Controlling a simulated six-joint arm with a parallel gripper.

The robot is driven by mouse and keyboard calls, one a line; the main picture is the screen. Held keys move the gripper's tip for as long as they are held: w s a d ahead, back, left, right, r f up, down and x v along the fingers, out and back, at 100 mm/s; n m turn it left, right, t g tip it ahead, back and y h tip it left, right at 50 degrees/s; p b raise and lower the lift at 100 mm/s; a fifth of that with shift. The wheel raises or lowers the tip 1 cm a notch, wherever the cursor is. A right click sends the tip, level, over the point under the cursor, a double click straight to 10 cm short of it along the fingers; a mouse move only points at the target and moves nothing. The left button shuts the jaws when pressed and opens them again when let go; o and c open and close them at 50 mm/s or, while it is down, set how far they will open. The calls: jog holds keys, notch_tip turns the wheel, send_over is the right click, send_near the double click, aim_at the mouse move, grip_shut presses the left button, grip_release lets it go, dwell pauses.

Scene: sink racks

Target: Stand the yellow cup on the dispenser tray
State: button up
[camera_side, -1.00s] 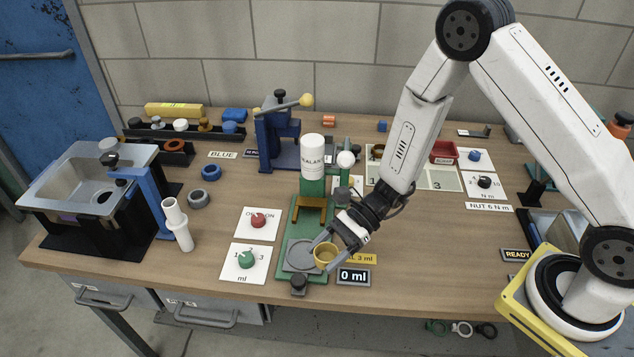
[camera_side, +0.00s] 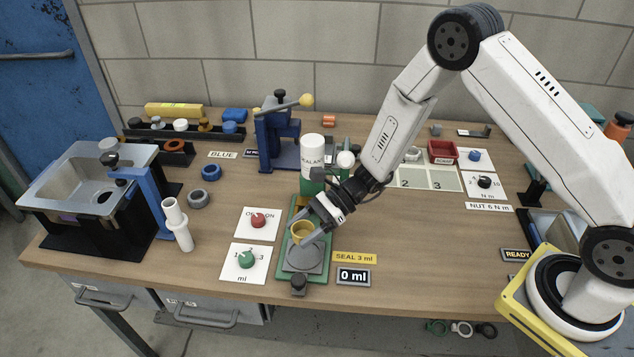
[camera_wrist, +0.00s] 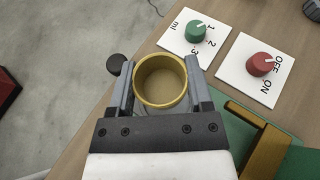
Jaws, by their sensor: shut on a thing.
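The yellow cup (camera_side: 302,229) is upright between the fingers of my gripper (camera_side: 306,238), which is shut on it. In the wrist view the cup (camera_wrist: 160,101) shows its open top, and it looks empty inside. The round grey dispenser tray (camera_side: 303,261) lies on the green base of the dispenser. In the side view the cup overlaps the tray's far edge, below the dispenser's orange bracket. I cannot tell how high it is above the tray. In the wrist view the cup and fingers hide most of the tray.
The white sealant bottle (camera_side: 312,150) stands on the dispenser's green column behind my gripper. A black knob (camera_side: 298,283) is at the base's front. A green dial (camera_side: 247,260) and a red dial (camera_side: 258,220) are to the left. The display (camera_side: 353,277) reads 0 ml.

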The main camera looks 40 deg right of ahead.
aim_at(305, 254)
jog(key=shift+f, duration=1.75)
jog(key=shift+f, duration=1.15)
dwell(1.2)
jog(key=o, duration=1.2)
jog(key=shift+o, duration=0.2)
jog(key=shift+v, duration=3.9)
jog(key=shift+s, duration=0.1)
